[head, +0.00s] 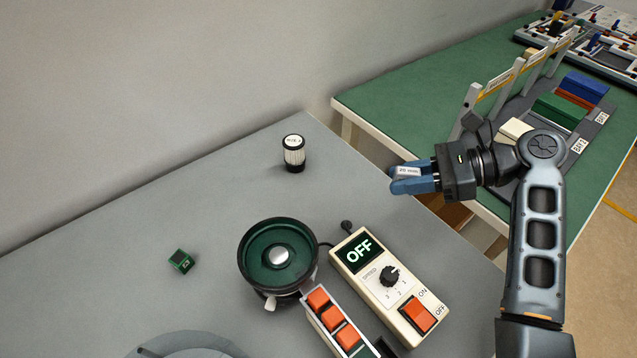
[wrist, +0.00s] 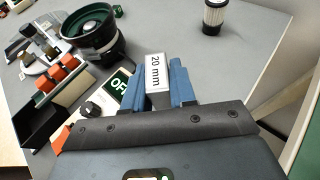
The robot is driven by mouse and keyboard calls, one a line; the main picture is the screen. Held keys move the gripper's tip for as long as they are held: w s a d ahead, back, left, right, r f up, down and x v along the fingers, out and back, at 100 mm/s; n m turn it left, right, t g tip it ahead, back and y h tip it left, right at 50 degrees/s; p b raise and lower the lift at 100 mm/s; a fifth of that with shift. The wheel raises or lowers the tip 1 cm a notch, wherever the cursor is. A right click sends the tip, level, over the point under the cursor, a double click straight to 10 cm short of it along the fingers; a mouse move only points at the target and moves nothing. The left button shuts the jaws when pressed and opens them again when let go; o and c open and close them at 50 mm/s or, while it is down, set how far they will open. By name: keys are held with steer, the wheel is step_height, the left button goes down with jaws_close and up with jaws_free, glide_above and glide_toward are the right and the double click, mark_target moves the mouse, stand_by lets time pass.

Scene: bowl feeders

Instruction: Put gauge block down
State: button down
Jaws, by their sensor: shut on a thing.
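The gauge block (wrist: 156,75) is a small block with a white label reading "20 mm". It also shows in the head view (head: 408,172). My gripper (head: 402,179) is shut on it, with the blue fingers on either side. The block is held above the grey table (head: 120,268), near its back right edge. In the wrist view my gripper (wrist: 165,80) points over bare grey table, with the block's label facing up. What lies directly below the block is hard to tell.
A black and white cylinder (head: 294,154) stands at the back. A green bowl feeder (head: 278,256), a control box reading OFF (head: 385,285), a track of orange blocks (head: 333,322) and a small green cube (head: 181,261) are on the table. A green bench (head: 410,95) stands behind right.

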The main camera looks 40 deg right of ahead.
glide_above(355, 191)
step_height(355, 191, down, 7)
steer(key=shift+w+a+b, duration=0.1)
steer(key=shift+w+b, duration=0.05)
steer(key=shift+b, duration=0.15)
steer(key=shift+f, duration=1.95)
steer(key=c, duration=0.9)
jaws_free()
steer(key=shift+f, duration=0.1)
steer(key=v, duration=1.2)
steer(key=shift+w+a, duration=0.1)
